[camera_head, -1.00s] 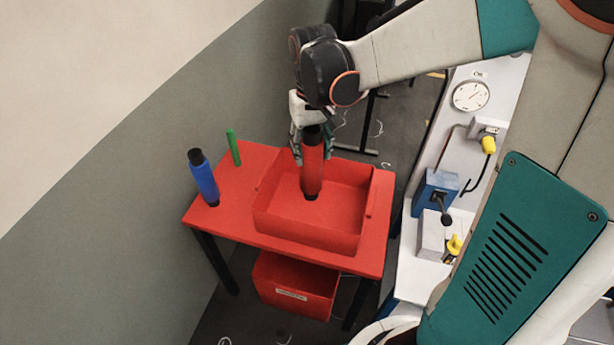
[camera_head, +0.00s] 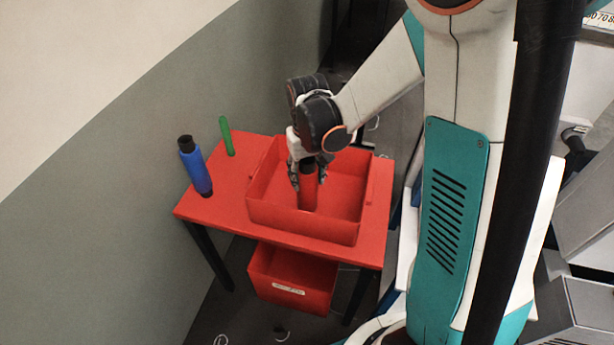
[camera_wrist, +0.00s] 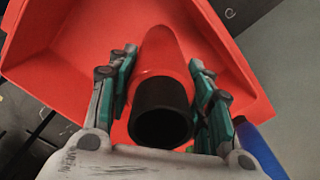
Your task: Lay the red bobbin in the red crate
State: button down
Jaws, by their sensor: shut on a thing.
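The red bobbin (camera_head: 308,193) has a black end and is upright in the head view, its lower part inside the red crate. My gripper (camera_head: 308,172) is shut on its upper part, inside the crate's opening. The red crate (camera_head: 300,224) is open-topped and stands on a red table. In the wrist view the bobbin (camera_wrist: 162,62) runs away between the fingers of my gripper (camera_wrist: 162,85), its black end towards the camera. The crate (camera_wrist: 75,50) lies behind it. Whether the bobbin touches the crate floor is hidden.
On the red table (camera_head: 215,212), a blue bobbin (camera_head: 197,172) and a green rod (camera_head: 227,137) stand left of the crate. Another red crate (camera_head: 292,280) is under the table. A wall (camera_head: 120,235) runs along the left.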

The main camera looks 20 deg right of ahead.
jog(key=shift+f, duration=0.15)
jog(key=c, duration=0.8)
grip_release()
